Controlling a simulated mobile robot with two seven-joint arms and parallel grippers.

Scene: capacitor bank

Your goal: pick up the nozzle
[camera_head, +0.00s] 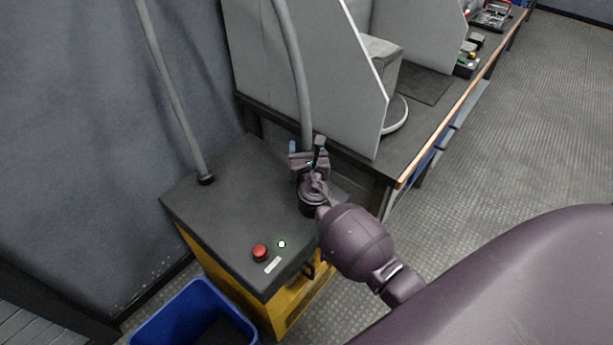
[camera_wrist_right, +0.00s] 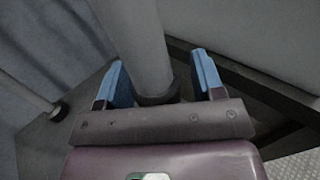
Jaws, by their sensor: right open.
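A thick grey hose (camera_head: 291,50) comes down from the top of the head view to the black top of a yellow machine, behind my right gripper. It is the likeliest nozzle, but no separate nozzle shape shows. My right gripper (camera_head: 306,147) is open at the hose's lower end. In the right wrist view, the hose (camera_wrist_right: 143,45) stands between the two blue fingers (camera_wrist_right: 160,78), with a gap to the right finger. Its dark collar shows just beyond the gripper body. Contact with the left finger cannot be told. My left gripper is not in view.
The yellow machine (camera_head: 225,215) has a red button (camera_head: 260,252) and a small white-green light. A thinner grey hose (camera_head: 172,90) rises from its left side. A blue bin (camera_head: 190,318) stands in front. A workbench with grey partitions (camera_head: 325,85) is close behind; open floor lies right.

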